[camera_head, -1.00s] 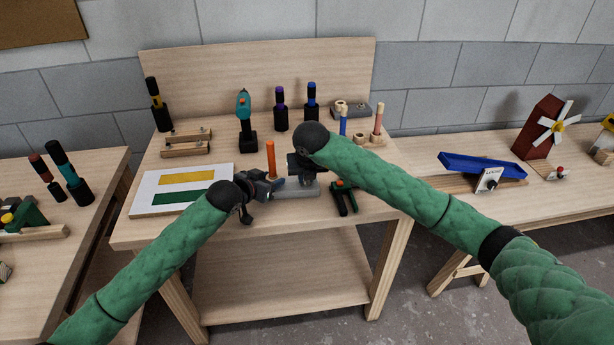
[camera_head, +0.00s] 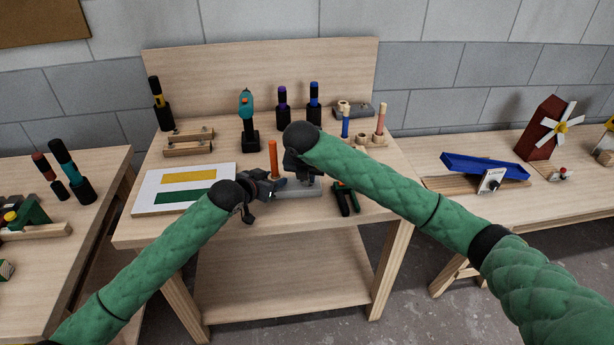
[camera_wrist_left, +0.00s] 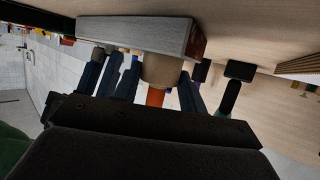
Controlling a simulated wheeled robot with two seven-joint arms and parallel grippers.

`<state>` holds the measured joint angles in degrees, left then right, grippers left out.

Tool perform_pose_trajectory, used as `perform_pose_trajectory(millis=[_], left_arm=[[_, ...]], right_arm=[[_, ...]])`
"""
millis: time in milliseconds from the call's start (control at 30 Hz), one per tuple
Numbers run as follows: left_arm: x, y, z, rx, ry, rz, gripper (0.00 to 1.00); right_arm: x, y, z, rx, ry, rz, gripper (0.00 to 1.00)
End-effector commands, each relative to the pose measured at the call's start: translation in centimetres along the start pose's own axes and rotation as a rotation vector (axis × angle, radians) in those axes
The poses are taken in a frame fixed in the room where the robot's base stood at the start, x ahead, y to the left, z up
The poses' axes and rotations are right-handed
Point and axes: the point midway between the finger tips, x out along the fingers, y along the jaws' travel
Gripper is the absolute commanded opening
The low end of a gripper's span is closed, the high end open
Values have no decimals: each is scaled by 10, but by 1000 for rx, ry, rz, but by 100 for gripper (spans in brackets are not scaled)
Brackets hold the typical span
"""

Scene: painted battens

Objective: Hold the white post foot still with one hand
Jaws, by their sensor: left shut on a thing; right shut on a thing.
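A grey block (camera_head: 302,193) lies at the front of the middle bench, and an orange post (camera_head: 273,158) rises near its left end. In the left wrist view, the grey block (camera_wrist_left: 135,33) appears upside down, with a round post foot (camera_wrist_left: 162,70) and the orange post (camera_wrist_left: 155,97) below it. The foot looks pale tan, not clearly white. My left gripper (camera_head: 278,184) is shut around the foot; its fingers show either side of it in the wrist view. My right gripper (camera_head: 303,176) is shut at the block's right part; its own wrist hides what it holds.
Green-handled pliers (camera_head: 346,198) lie just right of the block. A white board with yellow and green strips (camera_head: 150,195) lies left. A drill (camera_head: 247,125), wooden clamps (camera_head: 188,148) and a pegged holder (camera_head: 372,140) stand behind. Side benches flank this one.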

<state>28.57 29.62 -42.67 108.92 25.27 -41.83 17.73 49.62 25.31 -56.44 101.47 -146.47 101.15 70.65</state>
Motion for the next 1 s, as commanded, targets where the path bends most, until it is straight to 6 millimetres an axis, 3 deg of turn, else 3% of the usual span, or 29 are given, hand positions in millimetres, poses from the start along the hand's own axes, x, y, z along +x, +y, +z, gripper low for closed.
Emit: perform_pose_trajectory(millis=[133, 167, 267, 667, 1000], left_arm=[[0, -1, 0, 0, -1, -1, 12], [0, -1, 0, 0, -1, -1, 12], [0, -1, 0, 0, -1, -1, 12], [0, 0, 0, 0, -1, -1, 12], [0, 0, 0, 0, 0, -1, 12]], right_arm=[[0, 0, 0, 0, -1, -1, 0], [0, 0, 0, 0, 0, -1, 21], [0, 0, 0, 0, 0, 0, 39], [-7, 0, 0, -1, -1, 1, 39], [-65, 0, 1, -2, -3, 2, 39]])
